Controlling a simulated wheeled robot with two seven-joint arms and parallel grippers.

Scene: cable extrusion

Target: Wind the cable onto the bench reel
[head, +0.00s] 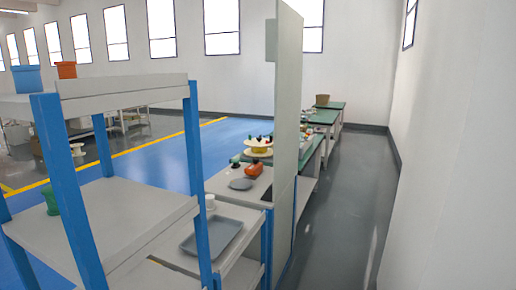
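A cream and yellow reel-like object (259,148) stands on a bench beyond the shelving, partly cut off by the tall panel. It may be the bench reel, but it is too small to be sure. A small orange-red object (254,169) lies in front of it. I cannot make out the cable. Neither of my grippers is in view.
A blue-posted shelf (130,205) fills the left foreground, with a grey tray (212,238) beside it. A tall pale panel (287,130) stands upright at centre. Green-topped tables (328,116) are farther back. Clear grey floor (340,210) runs between the panel and right wall.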

